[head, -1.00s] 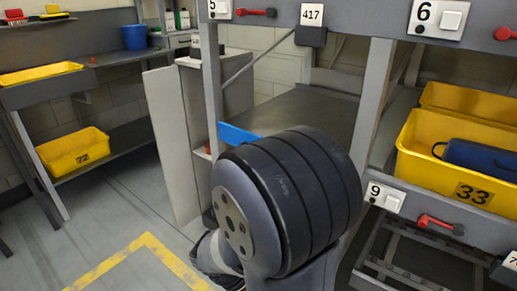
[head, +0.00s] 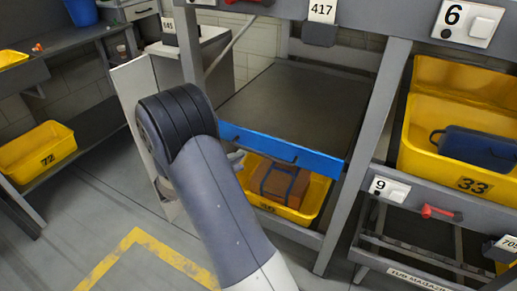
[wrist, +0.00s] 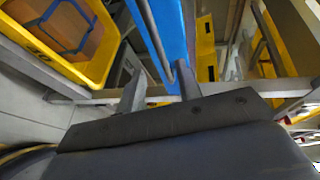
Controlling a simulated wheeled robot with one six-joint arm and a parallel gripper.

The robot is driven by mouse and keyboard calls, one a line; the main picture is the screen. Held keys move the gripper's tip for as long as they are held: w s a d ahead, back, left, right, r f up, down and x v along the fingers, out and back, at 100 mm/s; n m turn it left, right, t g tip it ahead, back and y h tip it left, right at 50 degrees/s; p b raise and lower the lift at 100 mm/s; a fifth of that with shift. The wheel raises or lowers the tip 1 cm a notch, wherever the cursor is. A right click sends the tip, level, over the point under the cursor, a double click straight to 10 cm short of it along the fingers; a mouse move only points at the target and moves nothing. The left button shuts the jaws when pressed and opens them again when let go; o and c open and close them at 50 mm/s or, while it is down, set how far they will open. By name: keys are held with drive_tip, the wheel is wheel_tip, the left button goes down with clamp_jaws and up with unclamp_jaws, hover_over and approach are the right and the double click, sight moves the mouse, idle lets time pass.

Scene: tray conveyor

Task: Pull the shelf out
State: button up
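The shelf (head: 300,100) is a flat dark grey board with a bright blue front edge (head: 325,162), set in the rack under label 417. A thin dark handle runs along the blue front, which also shows in the wrist view (wrist: 172,30). My gripper (wrist: 160,80) is open in the wrist view, its two grey fingers apart close to the blue front. The handle's near end lies between the fingers in the picture; contact cannot be told. In the head view my arm hides most of the gripper, left of the blue front.
A yellow bin (head: 318,205) with a brown box (head: 283,186) stands below the shelf. Yellow bin 33 (head: 425,160) with a blue case is on the right rack. A grey upright (head: 370,140) borders the shelf's right side. Open floor with yellow tape (head: 130,240) lies left.

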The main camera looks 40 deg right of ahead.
sight(262, 154)
drive_tip(key=d, duration=0.3)
drive_tip(key=d+f+b, duration=0.1)
drive_tip(key=d, duration=0.2)
drive_tip(key=d+f+b, duration=0.1)
drive_tip(key=d, duration=0.3)
drive_tip(key=shift+s, duration=0.1)
drive_tip(key=shift+c, duration=0.3)
clamp_jaws()
